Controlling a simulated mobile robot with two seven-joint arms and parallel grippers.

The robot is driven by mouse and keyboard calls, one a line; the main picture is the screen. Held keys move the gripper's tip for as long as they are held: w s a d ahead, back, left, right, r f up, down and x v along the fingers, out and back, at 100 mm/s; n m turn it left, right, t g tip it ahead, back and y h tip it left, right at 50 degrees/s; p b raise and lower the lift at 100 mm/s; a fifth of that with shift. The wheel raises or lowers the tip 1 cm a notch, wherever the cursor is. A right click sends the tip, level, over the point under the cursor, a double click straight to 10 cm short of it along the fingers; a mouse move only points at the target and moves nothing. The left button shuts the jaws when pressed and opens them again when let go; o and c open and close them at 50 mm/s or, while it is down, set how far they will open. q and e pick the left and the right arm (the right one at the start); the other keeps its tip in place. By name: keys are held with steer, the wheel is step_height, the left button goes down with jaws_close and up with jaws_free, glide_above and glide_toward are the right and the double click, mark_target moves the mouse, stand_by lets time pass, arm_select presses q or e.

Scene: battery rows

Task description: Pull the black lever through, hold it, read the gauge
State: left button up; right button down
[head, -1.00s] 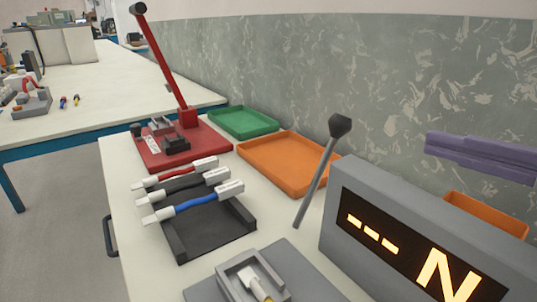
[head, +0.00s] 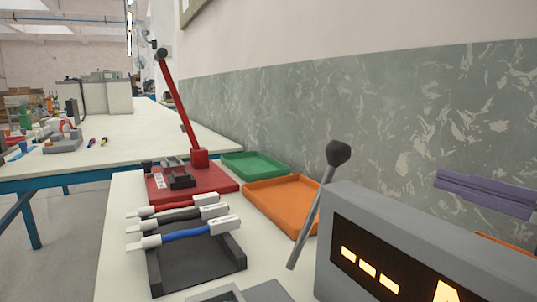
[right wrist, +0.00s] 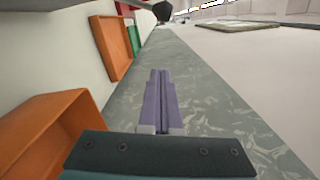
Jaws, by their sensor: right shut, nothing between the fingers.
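The black-knobbed lever (head: 338,153) stands tilted on a grey rod, left of the gauge. Its knob also shows at the top edge of the right wrist view (right wrist: 162,11). The gauge (head: 390,210) is a grey box with a dark screen; lit dashes show, and the sign at right is cut off by the frame's bottom. My right gripper (head: 440,180) has purple fingers, shut and empty, above and behind the gauge, apart from the lever. In the right wrist view its fingers (right wrist: 158,75) lie together. My left gripper is not in view.
A red press (head: 195,185) with a long red arm, a black rack (head: 200,265) with cables, an orange tray (head: 285,203) and a green tray (head: 252,166) stand on the bench. A marbled wall (head: 420,115) runs behind. Air between gripper and knob looks clear.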

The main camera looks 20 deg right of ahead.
steer(key=w+a+r+p, duration=0.1)
steer(key=w+a+p, duration=0.3)
steer(key=w, duration=0.5)
steer(key=shift+a, duration=0.5)
steer(key=shift+r+p, duration=0.15)
steer(key=shift+p, duration=0.15)
